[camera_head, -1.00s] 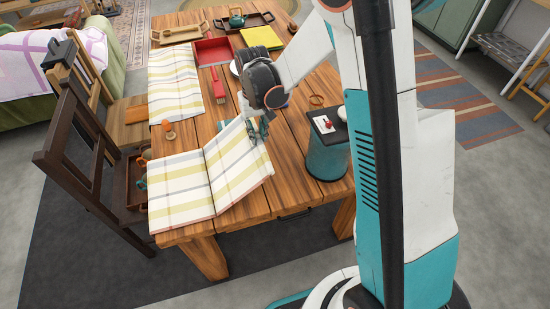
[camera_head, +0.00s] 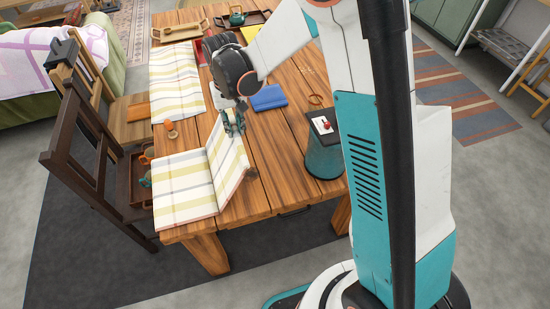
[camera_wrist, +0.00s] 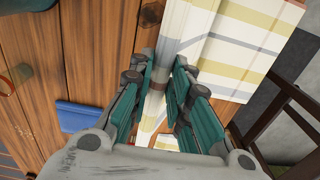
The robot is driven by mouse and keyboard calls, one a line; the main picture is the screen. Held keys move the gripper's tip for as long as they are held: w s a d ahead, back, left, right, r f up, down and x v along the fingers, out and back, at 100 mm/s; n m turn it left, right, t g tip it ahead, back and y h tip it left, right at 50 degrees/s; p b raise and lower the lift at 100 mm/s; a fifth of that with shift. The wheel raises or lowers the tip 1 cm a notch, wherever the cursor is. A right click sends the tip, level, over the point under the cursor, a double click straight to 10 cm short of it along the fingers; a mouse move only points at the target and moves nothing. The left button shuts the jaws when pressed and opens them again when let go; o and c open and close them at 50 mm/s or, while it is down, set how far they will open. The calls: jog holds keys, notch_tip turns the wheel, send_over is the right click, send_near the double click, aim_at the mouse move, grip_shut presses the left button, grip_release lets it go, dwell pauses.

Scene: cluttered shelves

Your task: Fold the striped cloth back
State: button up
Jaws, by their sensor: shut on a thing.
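The striped cloth (camera_head: 184,187), white with yellow and grey bands, lies at the table's near left. Its left part is flat and its right part (camera_head: 230,163) is raised and tilted up. My gripper (camera_head: 235,130) is shut on the far edge of the raised part, above the table. In the wrist view the gripper (camera_wrist: 163,95) points at the cloth (camera_wrist: 240,45), with the held edge between the teal fingers. Part of the held edge is hidden by the fingers.
A second striped cloth (camera_head: 177,82) lies farther back. A blue folded cloth (camera_head: 269,97) lies right of my gripper. A teal bin with a dark top (camera_head: 323,152) stands at the table's right. A wooden chair (camera_head: 95,150) stands left.

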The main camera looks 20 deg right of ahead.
jog(key=shift+a+r, duration=0.5)
jog(key=shift+a, duration=0.2)
jog(key=shift+a, duration=0.1)
jog(key=a+r, duration=0.2)
jog(key=a, duration=0.6)
jog(key=shift+a+p, duration=0.4)
jog(key=shift+p, duration=0.05)
jog(key=a+f+b, duration=0.1)
jog(key=a, duration=0.8)
jog(key=shift+f, duration=0.15)
